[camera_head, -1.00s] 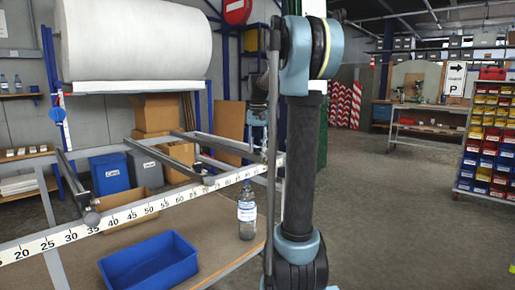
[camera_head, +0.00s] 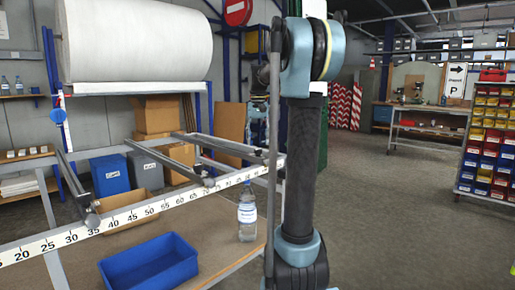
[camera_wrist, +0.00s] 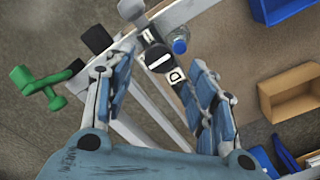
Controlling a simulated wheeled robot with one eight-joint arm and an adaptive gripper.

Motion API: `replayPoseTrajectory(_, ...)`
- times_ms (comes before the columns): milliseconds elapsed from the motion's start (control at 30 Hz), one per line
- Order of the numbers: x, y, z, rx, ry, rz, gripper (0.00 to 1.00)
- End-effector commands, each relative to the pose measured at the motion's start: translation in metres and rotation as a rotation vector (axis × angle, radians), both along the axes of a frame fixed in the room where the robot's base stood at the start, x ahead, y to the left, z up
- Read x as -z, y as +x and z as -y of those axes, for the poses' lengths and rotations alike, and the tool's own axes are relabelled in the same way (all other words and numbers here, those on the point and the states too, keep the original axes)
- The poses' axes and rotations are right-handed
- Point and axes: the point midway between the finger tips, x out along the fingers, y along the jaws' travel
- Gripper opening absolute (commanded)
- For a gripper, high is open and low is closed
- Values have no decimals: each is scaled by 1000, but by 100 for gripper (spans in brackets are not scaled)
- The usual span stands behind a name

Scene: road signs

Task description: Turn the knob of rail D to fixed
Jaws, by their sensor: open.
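In the wrist view, rail D shows a white letter tag (camera_wrist: 177,76) between my fingers. Just above the tag is its dark knob (camera_wrist: 159,58), with a white bar across it. My gripper (camera_wrist: 160,66) is open, with one finger on each side of the knob and tag. I cannot tell how far the fingertips are above the knob, and no contact is visible. In the head view, my gripper is mostly hidden behind my arm; a bluish part shows left of it. No rail letter can be read there.
A water bottle (camera_head: 247,212) stands on the bench near the scale bar (camera_head: 130,214), close to the knob in the wrist view. A blue bin (camera_head: 150,264) lies in front. Other rails (camera_head: 165,167) run back from the bar. A green object (camera_wrist: 40,84) lies left in the wrist view.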

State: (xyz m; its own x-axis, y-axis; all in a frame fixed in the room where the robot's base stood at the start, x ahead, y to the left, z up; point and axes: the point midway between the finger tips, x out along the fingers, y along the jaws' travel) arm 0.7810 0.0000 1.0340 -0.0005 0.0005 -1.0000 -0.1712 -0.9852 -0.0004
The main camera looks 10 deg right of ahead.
Motion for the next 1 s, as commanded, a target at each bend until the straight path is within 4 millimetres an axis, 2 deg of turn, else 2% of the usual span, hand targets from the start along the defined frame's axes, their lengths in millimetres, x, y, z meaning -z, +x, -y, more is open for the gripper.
replayPoseTrajectory(200,-42,1,0,0,0,0,51)
replayPoseTrajectory(400,-69,2,0,0,1,0,51)
replayPoseTrajectory(600,-80,2,0,0,1,0,51)
replayPoseTrajectory(933,-82,2,0,-1,1,0,51)
replayPoseTrajectory(1000,-90,2,0,-9,0,0,51)
